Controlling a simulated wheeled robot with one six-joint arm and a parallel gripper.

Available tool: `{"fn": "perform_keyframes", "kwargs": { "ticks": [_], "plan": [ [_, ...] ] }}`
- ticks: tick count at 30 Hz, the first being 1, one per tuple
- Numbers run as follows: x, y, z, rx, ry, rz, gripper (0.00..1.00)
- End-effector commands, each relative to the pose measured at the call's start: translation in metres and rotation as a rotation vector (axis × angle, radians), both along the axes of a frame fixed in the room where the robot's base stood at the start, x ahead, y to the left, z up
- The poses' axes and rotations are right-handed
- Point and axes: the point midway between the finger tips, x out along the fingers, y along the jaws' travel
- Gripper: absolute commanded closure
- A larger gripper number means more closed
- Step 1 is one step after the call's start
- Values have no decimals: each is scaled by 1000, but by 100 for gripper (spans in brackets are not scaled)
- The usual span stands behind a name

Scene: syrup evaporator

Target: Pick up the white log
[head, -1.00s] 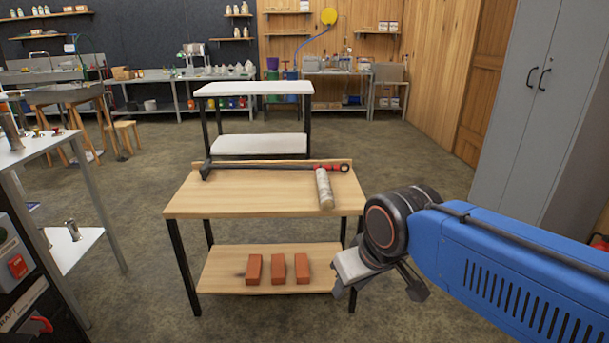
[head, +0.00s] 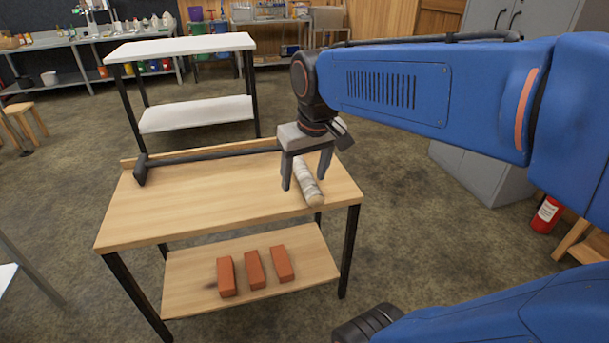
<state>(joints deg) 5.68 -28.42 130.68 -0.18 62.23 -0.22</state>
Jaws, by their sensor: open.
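The white log (head: 307,186) is a pale, birch-like piece lying on the wooden table (head: 180,205), near its right end. Its far end is hidden behind my gripper. My gripper (head: 306,183) points down, with its two dark fingers spread apart and nothing seen held between them. In the head view the fingers overlap the log from above, one to its left and one over its far part. I cannot tell whether they touch it or hang above it.
A black long-handled tool (head: 200,158) lies along the table's back edge, its right part hidden by my gripper. Several orange-red bricks (head: 254,270) lie on the lower shelf. A white-topped table (head: 185,48) stands behind. Grey cabinet (head: 480,170) at right.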

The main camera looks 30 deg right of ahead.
Motion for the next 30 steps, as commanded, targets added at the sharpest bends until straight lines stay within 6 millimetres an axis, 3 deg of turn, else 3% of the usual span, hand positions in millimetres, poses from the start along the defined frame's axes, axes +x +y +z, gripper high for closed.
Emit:
{"fn": "perform_keyframes", "kwargs": {
  "ticks": [10,18,24,30],
  "plan": [
    [96,-49,23,18,123,-86,38],
    [163,-96,22,38,212,-148,38],
    [193,-121,17,50,253,-176,38],
    [203,-130,10,54,268,-185,38]
  ]
}}
